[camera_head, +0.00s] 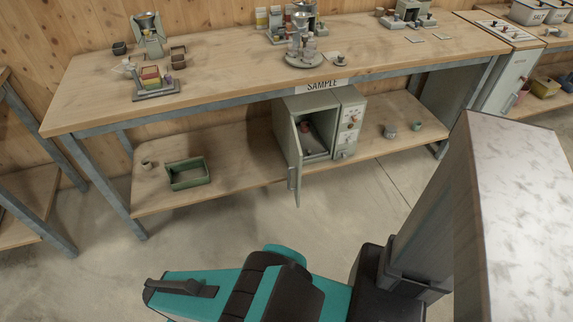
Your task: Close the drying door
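The drying cabinet (318,101) is a small grey-green box on the lower shelf of the workbench, below a "SAMPLE" label. Its door (288,147) stands open, swung out from the left front edge toward me and past the shelf's front edge. A handle (292,179) is low on the door's outer face. The open chamber shows a small reddish item (304,127) inside. A panel with dials (350,122) forms the cabinet's right side. My teal and black body parts and a grey column fill the lower foreground. I cannot make out my gripper in this view.
A green open tray (188,174) and a small cup (147,164) are on the shelf left of the cabinet. Two small cups (390,131) stand to its right. The bench top (215,75) overhangs the cabinet. The concrete floor (225,226) before the door is clear.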

